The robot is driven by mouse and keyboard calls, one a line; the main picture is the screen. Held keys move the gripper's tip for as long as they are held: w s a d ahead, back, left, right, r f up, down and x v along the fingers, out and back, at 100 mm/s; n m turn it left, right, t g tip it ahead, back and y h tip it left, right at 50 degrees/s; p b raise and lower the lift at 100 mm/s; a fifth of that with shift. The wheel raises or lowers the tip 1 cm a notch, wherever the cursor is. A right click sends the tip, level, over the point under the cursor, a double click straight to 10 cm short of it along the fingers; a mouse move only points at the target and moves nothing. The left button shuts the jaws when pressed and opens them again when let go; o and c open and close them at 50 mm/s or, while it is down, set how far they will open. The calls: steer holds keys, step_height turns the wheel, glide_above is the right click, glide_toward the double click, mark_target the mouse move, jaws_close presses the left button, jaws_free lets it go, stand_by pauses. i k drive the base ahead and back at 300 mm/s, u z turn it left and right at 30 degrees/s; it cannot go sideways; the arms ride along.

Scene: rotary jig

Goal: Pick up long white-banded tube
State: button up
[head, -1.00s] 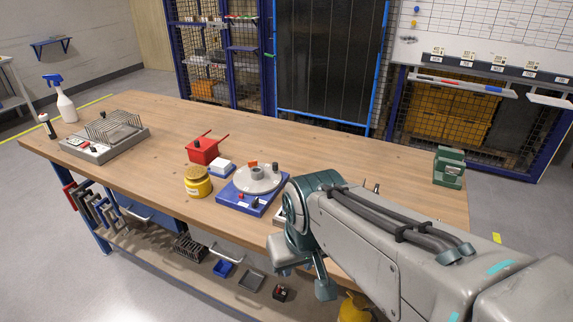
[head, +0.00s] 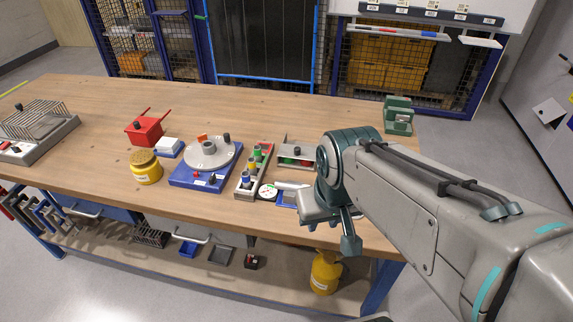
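A narrow grey rack (head: 241,192) stands on the workbench right of the rotary jig. It holds several short coloured pieces, among them a blue one (head: 246,180) and a yellow one (head: 251,164). I cannot make out a white band on any of them, so I cannot tell which is the long tube. The rotary jig (head: 208,153) has a grey disc on a blue base. My gripper (head: 332,228) hangs at the end of my arm near the bench's front edge, right of the rack. Its fingers are too unclear to tell open from shut, and I see nothing held.
A grey bracket-like stand (head: 297,152) with coloured pieces sits behind a round white dial (head: 268,192). A yellow jar (head: 146,168), red box (head: 145,130) and green device (head: 398,115) are also on the workbench (head: 90,160). The bench's back middle is clear.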

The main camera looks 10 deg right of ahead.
mark_target(281, 185)
steer(key=z, duration=3.55)
steer(key=k, duration=1.45)
steer(key=u, duration=1.6)
steer(key=i, duration=0.5)
